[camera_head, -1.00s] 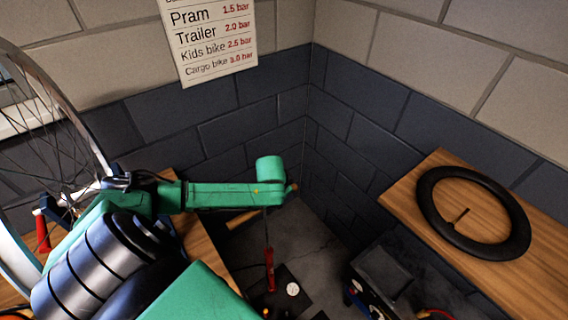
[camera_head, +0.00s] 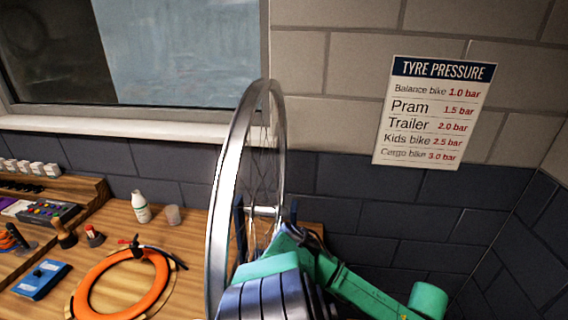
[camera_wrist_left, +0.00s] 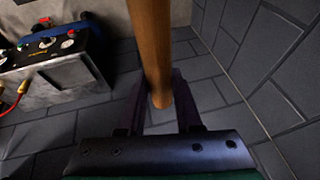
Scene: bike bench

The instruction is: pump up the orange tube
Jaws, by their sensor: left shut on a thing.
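The orange tube (camera_head: 84,290) lies flat on the wooden bench at the lower left of the head view. A small black and red fitting (camera_head: 137,252) sits at its upper edge; I cannot tell exactly how it is joined. In the left wrist view my left gripper (camera_wrist_left: 160,104) is shut on a wooden bar, the pump handle (camera_wrist_left: 151,45), near its end. The head view shows part of my green left arm at the bottom, but not its fingers or the pump. My right gripper is out of view.
A wheel (camera_head: 228,190) stands upright between tube and arm. A white bottle (camera_head: 141,207), a clear cup (camera_head: 173,215) and a blue box (camera_head: 42,279) are on the bench. A tyre pressure chart (camera_head: 435,112) hangs on the wall. A box with knobs (camera_wrist_left: 50,70) is on the floor.

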